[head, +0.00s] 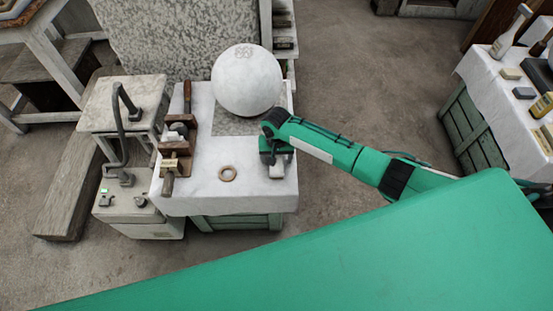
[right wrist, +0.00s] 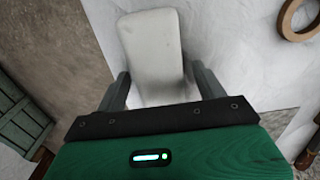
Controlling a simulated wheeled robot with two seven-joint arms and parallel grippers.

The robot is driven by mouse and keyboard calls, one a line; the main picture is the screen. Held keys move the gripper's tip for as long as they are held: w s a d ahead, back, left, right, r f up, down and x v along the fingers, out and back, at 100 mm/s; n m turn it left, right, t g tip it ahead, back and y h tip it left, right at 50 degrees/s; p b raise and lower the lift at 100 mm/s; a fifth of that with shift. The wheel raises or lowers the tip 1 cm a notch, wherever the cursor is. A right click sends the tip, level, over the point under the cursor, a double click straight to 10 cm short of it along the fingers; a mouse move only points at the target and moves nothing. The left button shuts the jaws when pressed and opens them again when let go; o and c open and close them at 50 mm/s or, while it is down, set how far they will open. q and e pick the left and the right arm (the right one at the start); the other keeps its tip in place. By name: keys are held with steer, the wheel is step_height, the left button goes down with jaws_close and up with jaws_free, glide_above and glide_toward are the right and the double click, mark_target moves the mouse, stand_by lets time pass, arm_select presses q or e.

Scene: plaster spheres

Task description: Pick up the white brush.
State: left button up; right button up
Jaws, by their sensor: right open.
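A pale, block-like thing with rounded corners, which I take to be the white brush (head: 277,171), is at the right front of the cloth-covered table (head: 210,197). In the right wrist view the white brush (right wrist: 151,45) reaches away from between the fingers; no bristles can be made out. My right gripper (head: 276,157) is above it, and in the wrist view the open gripper (right wrist: 160,76) has one finger on each side of it. Small gaps seem to show beside the fingers; contact cannot be told. My left gripper is not in view.
A large white sphere (head: 247,84) stands behind my right gripper. A wooden ring (head: 227,173) lies left of it, with a wooden clamp-like tool (head: 177,150) farther left. Another table (head: 505,88) at the right holds several blocks and a pale-handled brush (head: 511,31).

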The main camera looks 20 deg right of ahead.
steer(key=shift+f, duration=0.15)
steer(key=c, duration=1.1)
steer(key=shift+r, duration=0.4)
steer(key=shift+c, duration=0.2)
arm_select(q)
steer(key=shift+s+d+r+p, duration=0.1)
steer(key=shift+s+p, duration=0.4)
arm_select(e)
step_height(320, 180, up, 19)
steer(key=shift+r, duration=0.15)
